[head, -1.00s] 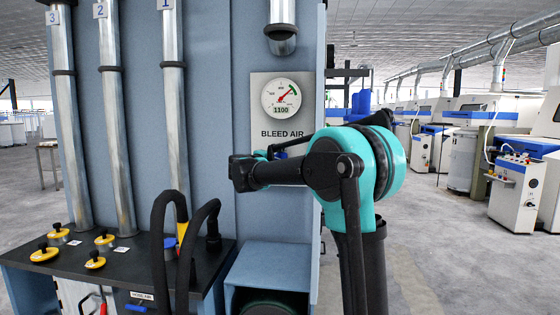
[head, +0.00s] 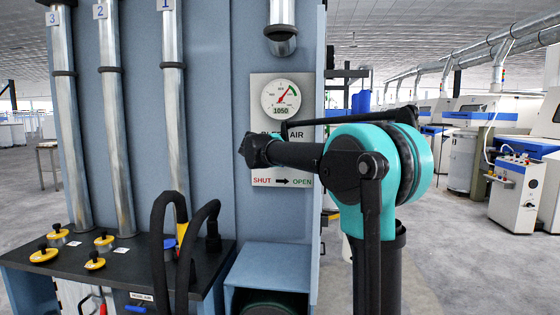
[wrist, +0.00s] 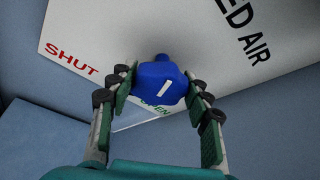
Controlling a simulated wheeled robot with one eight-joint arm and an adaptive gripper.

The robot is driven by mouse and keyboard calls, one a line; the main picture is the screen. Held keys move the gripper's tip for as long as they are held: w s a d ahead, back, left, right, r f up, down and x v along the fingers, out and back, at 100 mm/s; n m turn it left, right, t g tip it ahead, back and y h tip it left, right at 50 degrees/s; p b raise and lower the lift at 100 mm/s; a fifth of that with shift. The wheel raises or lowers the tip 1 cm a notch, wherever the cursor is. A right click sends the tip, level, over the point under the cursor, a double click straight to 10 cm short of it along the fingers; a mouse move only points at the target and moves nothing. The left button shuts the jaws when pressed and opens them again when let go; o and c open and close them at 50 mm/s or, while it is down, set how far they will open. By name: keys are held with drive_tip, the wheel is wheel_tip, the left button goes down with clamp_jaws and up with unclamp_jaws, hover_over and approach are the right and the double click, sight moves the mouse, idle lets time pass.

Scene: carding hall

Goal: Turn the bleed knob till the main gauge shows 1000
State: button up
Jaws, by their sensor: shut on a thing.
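The main gauge (head: 281,97) is a round white dial on the bleed air plate, and its readout shows 1050. Its red needle points up and to the right, close to a green band. The blue bleed knob (wrist: 162,82) with a white mark shows in the wrist view, in front of the plate (wrist: 205,40) lettered SHUT and OPEN. My gripper (wrist: 160,92) is shut on the knob, with a padded finger on each side. In the head view my arm hides the knob and part of the BLEED AIR lettering. An arrow below points from SHUT to OPEN.
A dark bench (head: 120,258) with yellow-rimmed black knobs stands at the left, below metal pipes numbered 1 to 3. Black hoses (head: 185,235) arch over its right end. Open floor (head: 440,250) lies to the right, with machines beyond.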

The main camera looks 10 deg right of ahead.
drive_tip(key=shift+m, duration=0.4)
drive_tip(key=shift+y, duration=0.3)
drive_tip(key=o, duration=1.2)
drive_tip(key=shift+c, duration=0.2)
drive_tip(key=v, duration=1.2)
